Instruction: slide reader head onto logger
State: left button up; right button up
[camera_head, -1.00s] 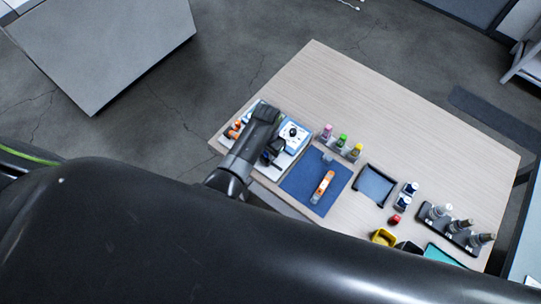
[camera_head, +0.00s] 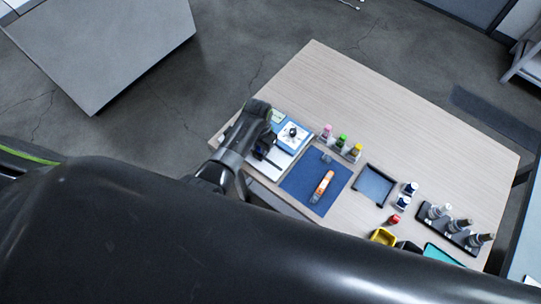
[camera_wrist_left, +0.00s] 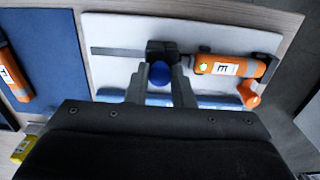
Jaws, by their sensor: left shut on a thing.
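My left gripper (camera_head: 262,148) is over the white board (camera_head: 268,170) at the table's left end. A round blue knob (camera_wrist_left: 159,74) shows between the fingers. A thin grey rail (camera_wrist_left: 112,51) runs left from the block. Just right of the block lies an orange device with a white label (camera_wrist_left: 226,68), likely the logger; I cannot tell whether they touch. My right gripper is not in view.
A blue mat (camera_head: 302,188) holds another orange device (camera_head: 322,185). A blue-and-white unit (camera_head: 292,132) and several coloured-cap bottles (camera_head: 343,142) stand behind. A dark tray (camera_head: 374,185), a yellow bin (camera_head: 383,236) and a black rack (camera_head: 452,232) are right. The back of the table is clear.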

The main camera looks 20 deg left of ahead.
pick_arm(q)
jog(key=shift+w+a, duration=0.15)
jog(key=shift+a, duration=0.25)
jog(key=shift+w+a, duration=0.1)
jog(key=shift+a, duration=0.1)
jog(key=shift+w+a, duration=0.15)
jog(key=shift+a, duration=0.25)
jog(key=shift+p, duration=0.3)
jog(key=o, duration=0.7)
